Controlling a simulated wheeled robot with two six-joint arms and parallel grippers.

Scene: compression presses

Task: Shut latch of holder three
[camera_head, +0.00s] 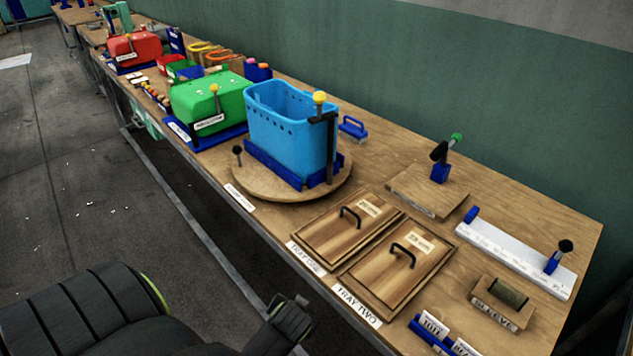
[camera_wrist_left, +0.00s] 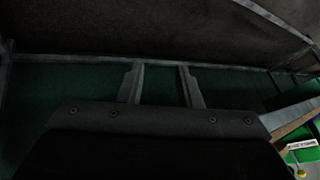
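A light-blue bin (camera_head: 283,125) sits in a dark-blue holder (camera_head: 275,166) on a round wooden turntable (camera_head: 305,190). A black upright latch bar with a yellow knob (camera_head: 319,98) stands at its right side. A green bin (camera_head: 210,100) in a blue holder and a red bin (camera_head: 134,47) stand farther back, each with a yellow knob. I cannot tell which holder is number three; their labels are too small to read. In the left wrist view my left gripper (camera_wrist_left: 162,70) has its two fingers apart with nothing between them. My right gripper is not seen.
A wooden bench (camera_head: 560,215) carries two wooden tray lids (camera_head: 345,228) with black handles, a white rail (camera_head: 515,258), a green-knobbed lever (camera_head: 440,172) and a small level block (camera_head: 500,303). A wall runs behind. Open floor (camera_head: 90,190) lies left of the bench.

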